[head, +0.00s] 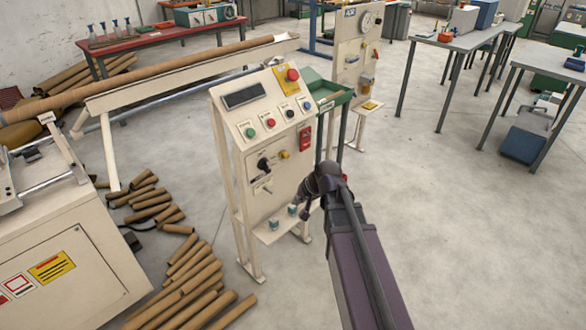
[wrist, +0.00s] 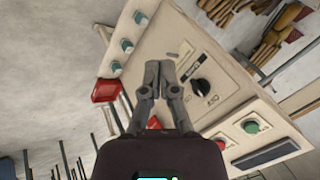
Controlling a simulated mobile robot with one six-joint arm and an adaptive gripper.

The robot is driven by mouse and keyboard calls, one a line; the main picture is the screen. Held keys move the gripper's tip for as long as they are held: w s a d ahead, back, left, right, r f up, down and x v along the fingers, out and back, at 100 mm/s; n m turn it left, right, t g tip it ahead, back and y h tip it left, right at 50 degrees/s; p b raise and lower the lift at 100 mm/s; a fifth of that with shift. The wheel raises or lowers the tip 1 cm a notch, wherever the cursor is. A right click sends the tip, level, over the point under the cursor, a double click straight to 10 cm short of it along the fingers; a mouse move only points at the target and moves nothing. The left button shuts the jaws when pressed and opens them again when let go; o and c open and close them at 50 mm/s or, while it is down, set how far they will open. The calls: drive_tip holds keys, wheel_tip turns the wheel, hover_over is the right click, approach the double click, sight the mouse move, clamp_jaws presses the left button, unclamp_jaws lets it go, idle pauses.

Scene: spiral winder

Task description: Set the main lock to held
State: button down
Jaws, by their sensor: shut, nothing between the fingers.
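A cream control panel (head: 235,150) stands in the middle of the head view. It carries a black rotary knob (head: 263,164), also in the wrist view (wrist: 203,88), and a small light-coloured fitting (head: 262,187) below it. A red box-like fitting (head: 305,138) sits at the panel's right edge. No label is readable, so I cannot tell which part is the main lock. My gripper (head: 305,212) is in front of the panel's lower right. In the wrist view my gripper (wrist: 159,66) is shut and empty, left of the knob. Its fingers hide part of the panel face.
A red mushroom button (head: 293,75), green button (head: 250,132), red button (head: 271,122) and yellow button (head: 284,155) surround the controls. Teal-topped fittings (head: 273,222) stand on a low shelf. Cardboard tubes (head: 190,275) lie on the floor left.

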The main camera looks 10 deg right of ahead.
sight(284, 155)
drive_tip(key=w+d+f+m+t+b, duration=0.2)
drive_tip(key=w+d+m+t+b, duration=0.1)
drive_tip(key=w, duration=0.5)
drive_tip(key=w+d+f+m+t+b, duration=0.2)
drive_tip(key=w+d+m+t+b, duration=0.1)
drive_tip(key=w+m+b, duration=0.3)
drive_tip(key=w+d+f+m+t+b, duration=0.2)
drive_tip(key=w+m+t+b, duration=0.3)
drive_tip(key=w+b, duration=0.5)
drive_tip(key=shift+d+f+m+t+y, duration=0.3)
drive_tip(key=shift+d+f, duration=0.05)
drive_tip(key=shift+d, duration=0.5)
drive_tip(key=b+x, duration=0.1)
drive_tip(key=x, duration=0.8)
drive_tip(key=shift+w+f, duration=0.1)
drive_tip(key=shift+w, duration=0.3)
drive_tip(key=shift+s+a+r, duration=0.1)
drive_tip(key=shift+a+r, duration=0.1)
drive_tip(key=shift+a, duration=0.2)
drive_tip(key=shift+s+a+r+p, duration=0.25)
drive_tip(key=shift+s+a+p, duration=0.1)
drive_tip(key=shift+s+a, duration=0.25)
drive_tip(key=shift+s+a+r+p, duration=0.3)
drive_tip(key=shift+s+a, duration=0.1)
drive_tip(key=shift+a, duration=0.25)
drive_tip(key=shift+f, duration=0.1)
